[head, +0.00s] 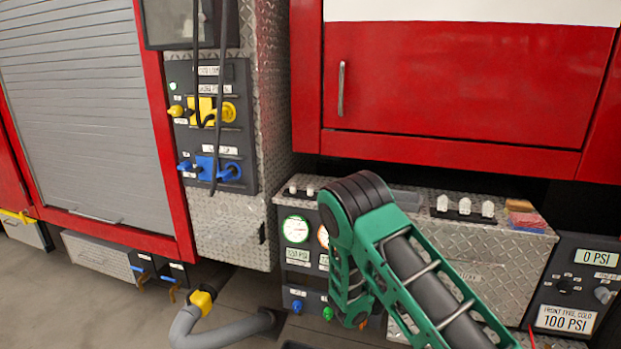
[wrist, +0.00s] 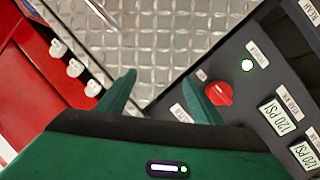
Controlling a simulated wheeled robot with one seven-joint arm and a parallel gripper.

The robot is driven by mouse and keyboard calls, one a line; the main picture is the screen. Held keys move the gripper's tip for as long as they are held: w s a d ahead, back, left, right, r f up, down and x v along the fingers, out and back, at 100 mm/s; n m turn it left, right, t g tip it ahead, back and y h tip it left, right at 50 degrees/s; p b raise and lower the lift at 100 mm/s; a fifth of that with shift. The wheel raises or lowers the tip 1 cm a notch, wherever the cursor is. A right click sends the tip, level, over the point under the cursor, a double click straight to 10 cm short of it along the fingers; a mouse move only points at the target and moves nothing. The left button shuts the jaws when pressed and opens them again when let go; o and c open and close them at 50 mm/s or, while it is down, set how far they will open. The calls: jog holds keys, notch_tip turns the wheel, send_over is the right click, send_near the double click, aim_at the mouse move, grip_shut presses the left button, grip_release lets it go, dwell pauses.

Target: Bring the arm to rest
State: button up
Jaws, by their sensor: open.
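My gripper (wrist: 160,92) shows in the wrist view with its two green fingers apart and nothing between them. A silver diamond-plate surface lies beyond the fingers. The right fingertip is beside a red knob (wrist: 218,93) on a dark panel (wrist: 250,110); I cannot tell whether they touch. In the head view my green and black arm reaches across the lower middle in front of the bumper, and my gripper is not clearly visible there.
The diamond-plate bumper box (head: 500,238) carries white switches (head: 465,207). A gauge panel (head: 297,255) stands left of my arm, and a pressure display panel (head: 575,280) at right. A grey hose (head: 215,325) lies lower left. Above is a red cabinet door (head: 460,85).

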jog(key=s+d+r+m+g+h, duration=0.1)
jog(key=s+d+r+m+g, duration=0.1)
jog(key=s+d+r+g, duration=0.3)
jog(key=s+d+r+m+g+h, duration=0.1)
jog(key=s+d+r+m, duration=0.15)
jog(key=d, duration=0.45)
jog(key=s+d+r+m+g+y, duration=0.1)
jog(key=s+d+r+m+g, duration=0.1)
jog(key=s+d, duration=0.35)
jog(key=s+d+r+m+g+y, duration=0.1)
jog(key=s+d+r+m+g, duration=0.15)
jog(key=s, duration=0.55)
jog(key=s+a+r+y, duration=0.2)
jog(key=s+a+y, duration=0.1)
jog(key=s, duration=0.7)
jog(key=s+a+r+n+g+y, duration=0.1)
jog(key=s+a+r+y, duration=0.2)
jog(key=s, duration=0.8)
jog(key=s+a+r+g+y, duration=0.1)
jog(key=s+a, duration=0.4)
jog(key=s, duration=0.5)
jog(key=shift+s+r+n+y, duration=0.2)
jog(key=shift+r+n+y, duration=0.1)
jog(key=shift+r+y, duration=0.65)
jog(key=shift+f+g, duration=0.15)
jog(key=shift+g, duration=0.1)
